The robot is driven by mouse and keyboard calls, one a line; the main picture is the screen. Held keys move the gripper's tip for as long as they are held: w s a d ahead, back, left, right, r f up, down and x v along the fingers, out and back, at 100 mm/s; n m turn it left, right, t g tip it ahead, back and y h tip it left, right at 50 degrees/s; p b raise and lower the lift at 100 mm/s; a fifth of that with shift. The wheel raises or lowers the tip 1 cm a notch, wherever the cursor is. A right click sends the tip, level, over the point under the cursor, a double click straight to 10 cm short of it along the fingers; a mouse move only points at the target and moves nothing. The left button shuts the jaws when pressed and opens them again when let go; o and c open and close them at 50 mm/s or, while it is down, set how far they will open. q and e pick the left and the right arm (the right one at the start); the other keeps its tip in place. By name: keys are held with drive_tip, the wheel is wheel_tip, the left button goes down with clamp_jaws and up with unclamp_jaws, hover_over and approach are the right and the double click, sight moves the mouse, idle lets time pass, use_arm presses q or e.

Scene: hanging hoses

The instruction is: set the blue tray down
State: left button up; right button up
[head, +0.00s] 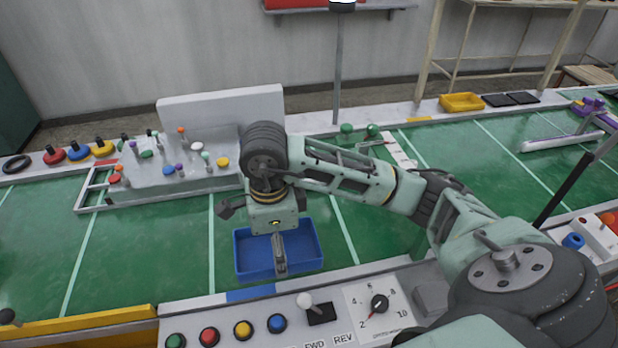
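The blue tray (308,238) is in the middle of the head view, over the green belt. It looks level and empty. I cannot tell whether its base touches the belt. My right gripper (279,265) points down over the tray, its fingers overlapping the tray's inside and near wall. The fingers are seen edge-on as one narrow grey shape, so I cannot tell whether they are open or shut on the near wall. The wrist hides part of the tray's far wall. My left gripper is not in view.
The green belt (145,250) with pale cross lines is clear left of the tray. A grey fixture (150,190) with small coloured knobs stands behind left. A control panel (375,315) with buttons runs along the front. A yellow tray (461,102) sits on the far ledge.

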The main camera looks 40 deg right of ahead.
drive_tip(key=w+f, duration=0.1)
drive_tip(key=w+d+f, duration=0.1)
drive_tip(key=w, duration=0.1)
drive_tip(key=w+f+p, duration=0.1)
drive_tip(key=shift+w+d, duration=0.3)
drive_tip(key=w+f, duration=0.1)
drive_tip(key=w+d, duration=0.1)
drive_tip(key=w, duration=0.1)
drive_tip(key=shift+f, duration=0.35)
drive_tip(key=shift+w+d+f, duration=0.25)
drive_tip(key=shift+w+f, duration=0.2)
drive_tip(key=shift+w, duration=0.2)
drive_tip(key=shift+w+d+f, duration=0.25)
drive_tip(key=shift+w+f, duration=0.15)
drive_tip(key=shift+w, duration=0.2)
drive_tip(key=shift+w+f, duration=0.1)
drive_tip(key=shift+f, duration=0.05)
wheel_tip(320, 180, down, 4)
drive_tip(key=shift+r+p, duration=0.15)
drive_tip(key=shift+p, duration=0.6)
drive_tip(key=shift+f, duration=0.25)
drive_tip(key=o, duration=0.8)
drive_tip(key=shift+o, duration=1.4)
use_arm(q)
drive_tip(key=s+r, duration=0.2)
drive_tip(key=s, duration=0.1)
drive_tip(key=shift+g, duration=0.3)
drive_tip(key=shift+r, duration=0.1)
use_arm(e)
drive_tip(key=shift+r, duration=0.15)
